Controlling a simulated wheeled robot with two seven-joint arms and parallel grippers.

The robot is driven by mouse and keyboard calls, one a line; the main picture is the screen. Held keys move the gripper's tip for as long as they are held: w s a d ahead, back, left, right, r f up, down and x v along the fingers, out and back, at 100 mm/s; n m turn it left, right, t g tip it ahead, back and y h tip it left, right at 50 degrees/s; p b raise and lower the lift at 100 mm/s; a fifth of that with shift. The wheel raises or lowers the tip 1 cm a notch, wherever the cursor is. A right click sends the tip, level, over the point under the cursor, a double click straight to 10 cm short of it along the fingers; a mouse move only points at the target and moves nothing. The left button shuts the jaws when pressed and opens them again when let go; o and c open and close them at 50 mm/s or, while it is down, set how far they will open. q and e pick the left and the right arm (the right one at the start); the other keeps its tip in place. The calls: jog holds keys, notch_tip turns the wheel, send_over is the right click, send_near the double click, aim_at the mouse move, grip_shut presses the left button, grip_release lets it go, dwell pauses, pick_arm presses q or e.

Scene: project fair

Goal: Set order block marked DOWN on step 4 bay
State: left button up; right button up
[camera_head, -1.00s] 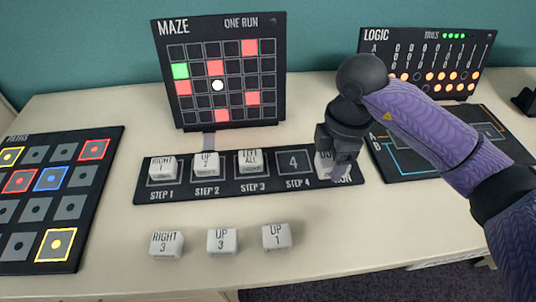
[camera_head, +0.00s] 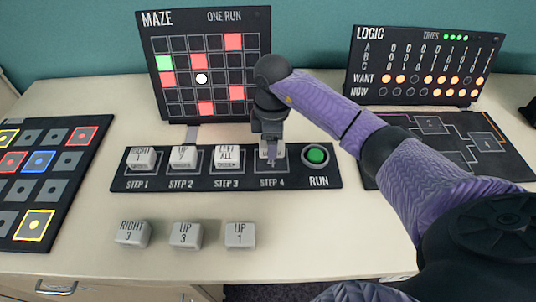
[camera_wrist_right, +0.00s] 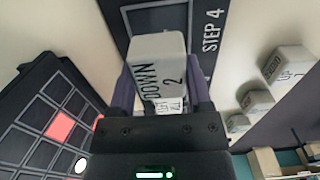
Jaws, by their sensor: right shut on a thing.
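The white block marked DOWN 2 (camera_wrist_right: 160,62) is between the fingers of my right gripper (camera_head: 271,158), which is shut on it. In the head view the block (camera_head: 279,150) is mostly hidden behind the gripper, over the step 4 bay (camera_head: 261,168) of the black step strip. In the wrist view the bay (camera_wrist_right: 185,18) shows beyond the block, beside its STEP 4 label. I cannot tell whether the block touches the bay. My left gripper is not in view.
Blocks fill step 1 (camera_head: 141,158), step 2 (camera_head: 183,158) and step 3 (camera_head: 227,158). The green RUN button (camera_head: 316,156) is just right of step 4. Three loose blocks, RIGHT 3 (camera_head: 132,234), UP 3 (camera_head: 186,235) and UP 1 (camera_head: 240,235), lie in front. The maze board (camera_head: 205,112) stands behind.

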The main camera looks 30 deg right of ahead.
notch_tip(320, 180, down, 4)
jog(key=shift+r+b, duration=0.15)
jog(key=shift+b, duration=0.4)
jog(key=shift+r, duration=0.15)
jog(key=o, duration=1.3)
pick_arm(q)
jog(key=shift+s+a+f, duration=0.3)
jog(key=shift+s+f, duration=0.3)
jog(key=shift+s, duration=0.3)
